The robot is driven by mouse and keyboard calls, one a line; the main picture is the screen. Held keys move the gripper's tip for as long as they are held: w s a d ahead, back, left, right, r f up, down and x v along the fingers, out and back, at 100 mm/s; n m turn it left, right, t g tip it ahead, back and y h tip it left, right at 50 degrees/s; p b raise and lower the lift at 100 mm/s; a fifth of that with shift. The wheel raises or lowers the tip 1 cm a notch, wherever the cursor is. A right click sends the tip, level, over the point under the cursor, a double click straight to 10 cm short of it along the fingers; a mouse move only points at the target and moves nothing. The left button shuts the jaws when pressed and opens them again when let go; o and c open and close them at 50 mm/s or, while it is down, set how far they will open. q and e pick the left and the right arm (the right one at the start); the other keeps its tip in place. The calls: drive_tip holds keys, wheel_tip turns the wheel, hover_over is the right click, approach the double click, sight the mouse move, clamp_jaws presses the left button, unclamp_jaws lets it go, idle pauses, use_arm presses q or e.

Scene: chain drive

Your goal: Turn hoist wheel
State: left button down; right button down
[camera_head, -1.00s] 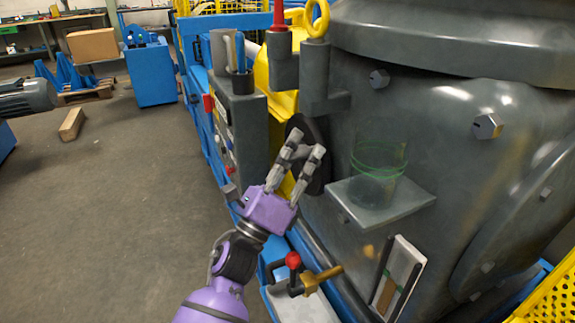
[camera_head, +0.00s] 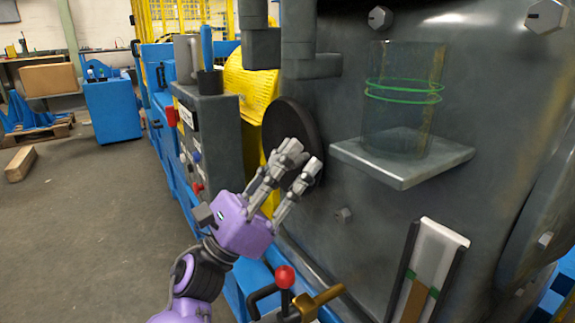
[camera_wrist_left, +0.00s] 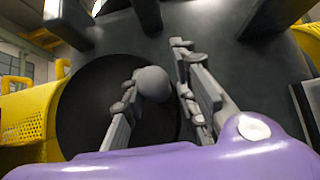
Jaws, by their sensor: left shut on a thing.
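The hoist wheel (camera_head: 283,118) is a dark round disc on the side of the grey machine, seen nearly edge-on in the head view. It fills the middle left of the left wrist view (camera_wrist_left: 85,105). A grey ball-shaped knob (camera_wrist_left: 152,84) stands out from its face. My left gripper (camera_head: 302,163), purple with grey fingers, is at the wheel's lower right part. In the left wrist view its fingers (camera_wrist_left: 165,75) are on either side of the knob, shut on it. The fingers hide part of the wheel. My right gripper is not in view.
A grey shelf (camera_head: 425,172) with a clear, green-ringed cylinder (camera_head: 402,105) juts out right of the wheel. A red-knobbed lever (camera_head: 285,277) and a brass handle (camera_head: 325,297) are below my gripper. A control box (camera_head: 210,130) stands left. The floor (camera_head: 75,240) at left is open.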

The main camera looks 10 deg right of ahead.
use_arm(q)
drive_tip(key=shift+w+a+f+t, duration=0.1)
drive_tip(key=shift+w+a+t, duration=0.1)
drive_tip(key=shift+w+t, duration=0.1)
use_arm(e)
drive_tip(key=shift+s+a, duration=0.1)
use_arm(q)
drive_tip(key=c, duration=1.7)
unclamp_jaws()
drive_tip(key=shift+c, duration=0.2)
drive_tip(key=shift+o, duration=1)
drive_tip(key=shift+w+f, duration=0.1)
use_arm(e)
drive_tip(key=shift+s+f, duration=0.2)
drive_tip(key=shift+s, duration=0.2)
use_arm(q)
drive_tip(key=shift+s, duration=0.2)
drive_tip(key=v, duration=1.1)
drive_tip(key=shift+a+f, duration=0.2)
drive_tip(key=shift+a, duration=0.15)
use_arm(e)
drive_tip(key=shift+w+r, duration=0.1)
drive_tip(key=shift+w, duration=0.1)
